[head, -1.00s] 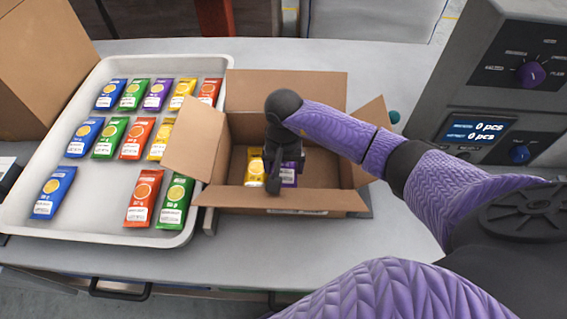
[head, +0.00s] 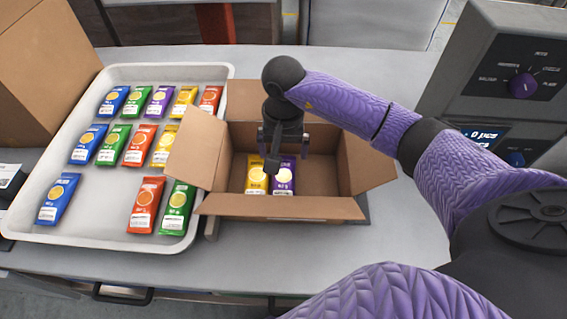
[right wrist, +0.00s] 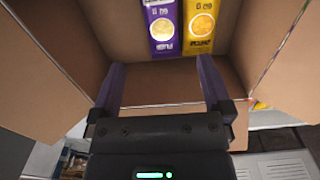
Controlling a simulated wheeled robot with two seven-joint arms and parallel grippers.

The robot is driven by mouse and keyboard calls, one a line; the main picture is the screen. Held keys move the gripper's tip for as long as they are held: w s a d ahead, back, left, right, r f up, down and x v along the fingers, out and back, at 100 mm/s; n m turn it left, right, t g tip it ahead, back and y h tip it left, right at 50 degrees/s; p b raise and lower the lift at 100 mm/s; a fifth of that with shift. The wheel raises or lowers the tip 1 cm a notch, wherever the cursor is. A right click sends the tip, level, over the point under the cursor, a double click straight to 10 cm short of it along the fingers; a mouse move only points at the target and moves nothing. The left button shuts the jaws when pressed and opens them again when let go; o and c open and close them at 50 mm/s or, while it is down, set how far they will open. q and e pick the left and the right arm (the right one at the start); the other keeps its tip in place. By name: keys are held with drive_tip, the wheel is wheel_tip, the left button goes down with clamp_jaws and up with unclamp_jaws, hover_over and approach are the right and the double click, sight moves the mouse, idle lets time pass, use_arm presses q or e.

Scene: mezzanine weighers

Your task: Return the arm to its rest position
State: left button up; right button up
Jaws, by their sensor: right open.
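My right arm (head: 345,103) reaches in from the right, and its gripper (head: 272,150) is above the open cardboard box (head: 335,208). The gripper is open, with nothing between its fingers in the right wrist view (right wrist: 163,88). Inside the box a yellow packet (head: 257,177) and a purple packet (head: 283,178) lie side by side on the bottom. Both packets also show in the right wrist view, the purple one (right wrist: 161,27) and the yellow one (right wrist: 200,25), beyond the fingertips and apart from them. My left gripper is not in view.
A white tray (head: 100,236) with several coloured packets lies left of the box. A closed carton (head: 35,80) stands at the far left. A grey weigher console (head: 455,75) with knobs and a display stands at the right. Box flaps stick outward around the gripper.

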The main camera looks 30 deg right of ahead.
wheel_tip(320, 180, up, 4)
drive_tip(key=shift+r, duration=0.1)
idle(0.4)
